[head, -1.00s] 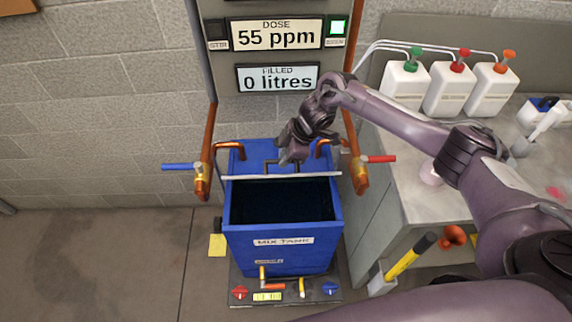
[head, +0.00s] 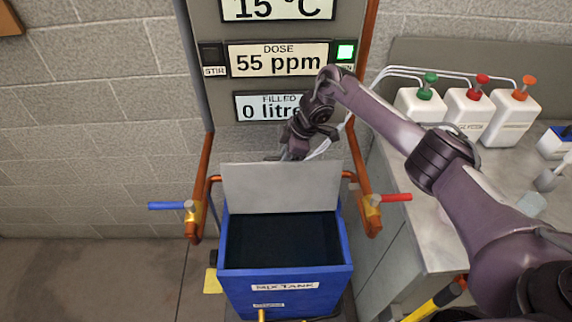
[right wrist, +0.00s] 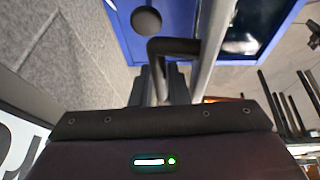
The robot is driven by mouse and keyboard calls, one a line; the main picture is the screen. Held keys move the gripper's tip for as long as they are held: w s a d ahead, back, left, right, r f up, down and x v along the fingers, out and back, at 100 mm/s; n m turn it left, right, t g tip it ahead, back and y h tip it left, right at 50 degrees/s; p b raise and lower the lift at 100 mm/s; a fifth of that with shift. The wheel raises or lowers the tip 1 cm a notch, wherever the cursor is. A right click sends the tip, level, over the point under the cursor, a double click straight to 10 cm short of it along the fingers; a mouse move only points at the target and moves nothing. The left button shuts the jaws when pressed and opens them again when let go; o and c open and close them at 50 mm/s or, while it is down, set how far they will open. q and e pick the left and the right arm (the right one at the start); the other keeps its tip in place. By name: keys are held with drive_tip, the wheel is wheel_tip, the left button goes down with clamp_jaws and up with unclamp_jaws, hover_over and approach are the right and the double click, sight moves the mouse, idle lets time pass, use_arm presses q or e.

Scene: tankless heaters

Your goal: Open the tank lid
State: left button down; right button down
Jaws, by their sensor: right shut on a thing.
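The blue mix tank (head: 285,288) stands below the display panel, its dark inside showing from above. Its lid (head: 282,188) stands raised at the back of the opening, with a plain grey face toward me. My right gripper (head: 287,154) is behind the lid's top edge, and the lid hides its fingertips in the head view. In the right wrist view, my right gripper (right wrist: 160,92) is shut on the dark bent lid handle (right wrist: 172,48); the lid (right wrist: 212,45) shows nearly edge-on beside it. My left gripper is not in view.
Copper pipes flank the tank, with a blue-handled valve (head: 172,206) at left and a red-handled valve (head: 396,198) at right. A bench (head: 398,172) at right holds several white bottles. A yellow-handled tool (head: 436,300) stands at lower right. The floor at left is clear.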

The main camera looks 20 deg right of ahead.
drive_tip(key=shift+d+f, duration=0.25)
drive_tip(key=shift+f, duration=0.25)
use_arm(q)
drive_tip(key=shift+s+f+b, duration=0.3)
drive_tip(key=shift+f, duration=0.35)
use_arm(e)
drive_tip(key=shift+w+d+r, duration=0.1)
drive_tip(key=shift+w, duration=0.15)
drive_tip(key=c, duration=1.9)
unclamp_jaws()
drive_tip(key=shift+w+r, duration=0.1)
drive_tip(key=o, duration=0.3)
drive_tip(key=shift+w, duration=0.2)
drive_tip(key=shift+o, duration=1)
drive_tip(key=shift+w+f, duration=0.3)
drive_tip(key=shift+w+d, duration=0.1)
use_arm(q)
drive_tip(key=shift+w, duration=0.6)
use_arm(e)
drive_tip(key=shift+r, duration=0.2)
